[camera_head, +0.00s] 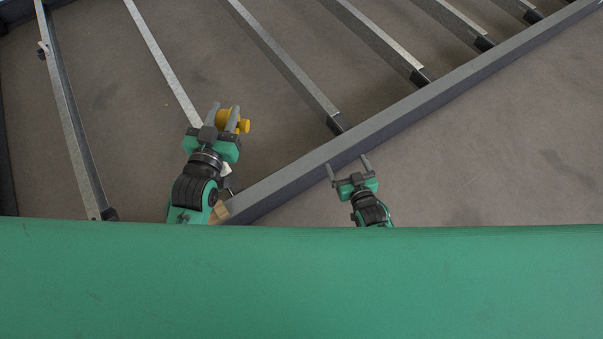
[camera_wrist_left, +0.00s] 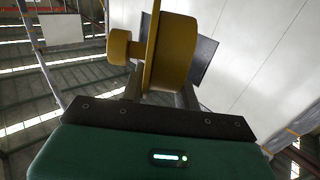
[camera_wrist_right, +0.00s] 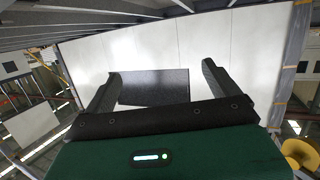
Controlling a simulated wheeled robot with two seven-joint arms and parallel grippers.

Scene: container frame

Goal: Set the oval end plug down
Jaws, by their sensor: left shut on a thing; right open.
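The oval end plug (camera_head: 233,119) is yellow, with a wide flanged body and a smaller round knob on one side. My left gripper (camera_head: 226,117) is shut on it and holds it near the lower end of a metal slat. In the left wrist view the plug (camera_wrist_left: 172,52) fills the space between the fingers, its knob pointing left; the fingers are partly hidden behind it. My right gripper (camera_head: 348,167) is open and empty beside the dark frame beam. The right wrist view shows its two fingers (camera_wrist_right: 160,85) spread apart.
A long dark beam (camera_head: 400,120) runs diagonally from lower centre to upper right. Several metal slats (camera_head: 290,70) stretch away from it. A green surface (camera_head: 300,280) spans the front. Grey floor (camera_head: 500,160) right of the beam is bare. A yellow object (camera_wrist_right: 299,152) shows at the right wrist view's edge.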

